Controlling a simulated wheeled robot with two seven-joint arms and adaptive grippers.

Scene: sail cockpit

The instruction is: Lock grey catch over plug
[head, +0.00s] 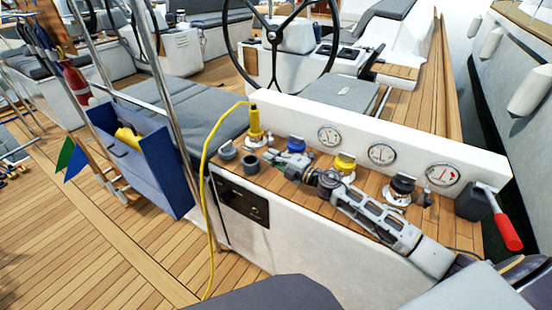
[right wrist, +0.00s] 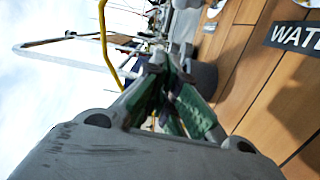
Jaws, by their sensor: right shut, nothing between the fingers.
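The yellow plug (head: 255,124) stands upright at the left end of the console, with its yellow cable (head: 207,165) looping down to the left. A small grey part (head: 270,139) shows beside the plug's base; I cannot tell for sure that it is the catch. My right gripper (head: 277,158) is shut and empty, low over the wooden top, to the right of and nearer than the plug. In the right wrist view its green-padded fingers (right wrist: 168,95) point toward a grey cylinder. The cable (right wrist: 104,40) shows at upper left there. My left gripper is not in view.
Blue (head: 296,144), yellow (head: 345,162) and black (head: 403,184) knobs line the console behind my arm. A red-handled lever (head: 508,232) is at far right. A blue bin (head: 150,165) hangs left.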

